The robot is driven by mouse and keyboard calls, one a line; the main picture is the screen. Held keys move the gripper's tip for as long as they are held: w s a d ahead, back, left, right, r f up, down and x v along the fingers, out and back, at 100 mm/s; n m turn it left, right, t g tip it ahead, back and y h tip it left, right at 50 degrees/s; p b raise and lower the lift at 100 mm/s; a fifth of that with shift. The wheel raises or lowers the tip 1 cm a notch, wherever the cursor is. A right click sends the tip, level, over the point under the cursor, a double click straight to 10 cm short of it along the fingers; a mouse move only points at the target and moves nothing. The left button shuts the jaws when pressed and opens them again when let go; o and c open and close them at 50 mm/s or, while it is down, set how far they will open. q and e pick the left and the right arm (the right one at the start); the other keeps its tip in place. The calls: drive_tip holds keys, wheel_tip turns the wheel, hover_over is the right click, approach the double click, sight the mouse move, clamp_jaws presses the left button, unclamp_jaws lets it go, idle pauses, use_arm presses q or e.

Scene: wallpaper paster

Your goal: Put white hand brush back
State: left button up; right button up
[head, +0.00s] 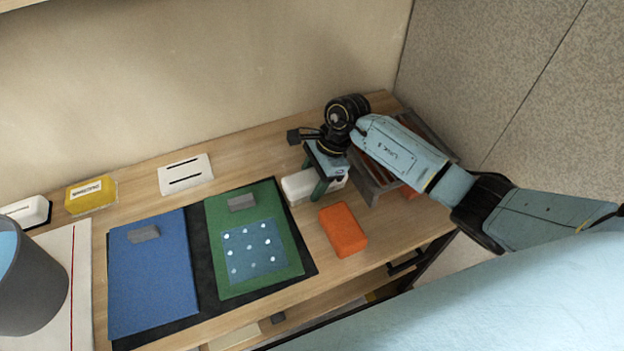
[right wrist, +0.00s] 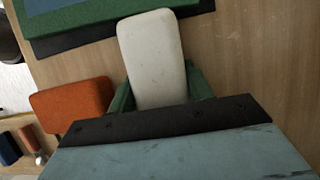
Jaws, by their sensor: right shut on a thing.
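The white hand brush (head: 299,187) lies at the right of the table, just right of the green board. My right gripper (head: 322,186) is over it from above, its green fingers on either side of the brush, shut on it. In the right wrist view the white brush (right wrist: 153,55) sticks out from between the green fingers (right wrist: 160,88). I cannot tell whether it still touches the table. My left gripper is not in view.
An orange block (head: 343,230) lies close in front of the brush. A grey rack (head: 372,188) stands right of the gripper, partly behind my arm. The green board (head: 222,284) and blue board (head: 152,275) lie on a black mat. A dark grey bucket (head: 32,285) stands at left.

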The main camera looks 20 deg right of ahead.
drive_tip(key=o, duration=1.1)
drive_tip(key=shift+o, duration=0.2)
